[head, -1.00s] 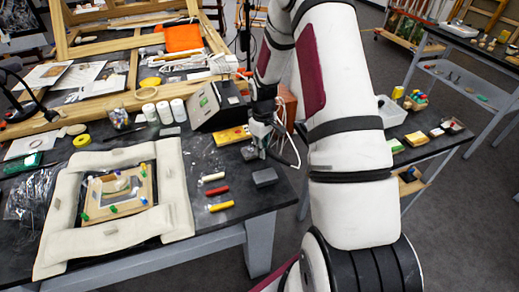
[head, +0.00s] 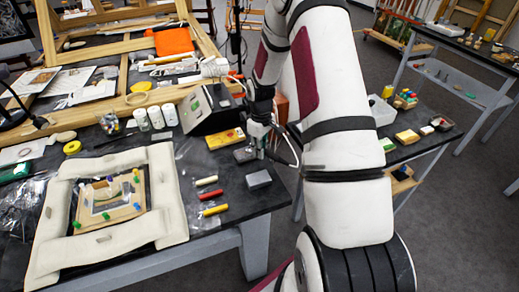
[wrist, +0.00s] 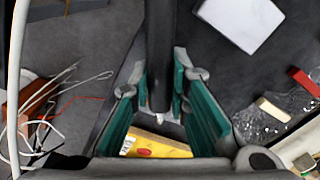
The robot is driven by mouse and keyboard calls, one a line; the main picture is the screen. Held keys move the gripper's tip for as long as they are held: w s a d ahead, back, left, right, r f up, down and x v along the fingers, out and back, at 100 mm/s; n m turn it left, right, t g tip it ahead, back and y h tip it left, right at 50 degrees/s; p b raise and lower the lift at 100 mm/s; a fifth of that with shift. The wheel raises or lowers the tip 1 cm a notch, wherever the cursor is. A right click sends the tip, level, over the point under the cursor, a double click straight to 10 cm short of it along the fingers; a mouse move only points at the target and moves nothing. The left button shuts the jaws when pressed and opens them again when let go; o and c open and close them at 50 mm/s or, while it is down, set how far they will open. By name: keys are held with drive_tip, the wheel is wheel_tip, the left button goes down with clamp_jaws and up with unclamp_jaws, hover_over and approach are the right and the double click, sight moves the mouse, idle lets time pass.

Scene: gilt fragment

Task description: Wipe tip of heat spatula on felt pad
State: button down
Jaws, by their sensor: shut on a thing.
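My gripper (head: 261,150) is low over the right end of the dark table (head: 272,200). In the wrist view its green-padded fingers (wrist: 160,85) are shut on a dark upright rod (wrist: 158,45), which I take as the heat spatula's handle. Its tip is not clear. A grey block (head: 258,179) lies just in front of my gripper and shows pale in the wrist view (wrist: 240,20); my gripper is apart from it. A darker flat piece (head: 243,155) lies at the gripper's left. I cannot tell which of these is the felt pad.
A yellow box (head: 226,138) lies behind the gripper. Red (head: 211,194) and yellow (head: 214,210) sticks lie left of the block. A control unit (head: 212,110) stands behind. A padded frame (head: 170,205) fills the left. A white cable (head: 289,147) loops beside the gripper.

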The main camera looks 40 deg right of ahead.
drive_tip(key=shift+r, duration=0.1)
drive_tip(key=shift+r+p, duration=0.7)
drive_tip(key=shift+r, duration=1.75)
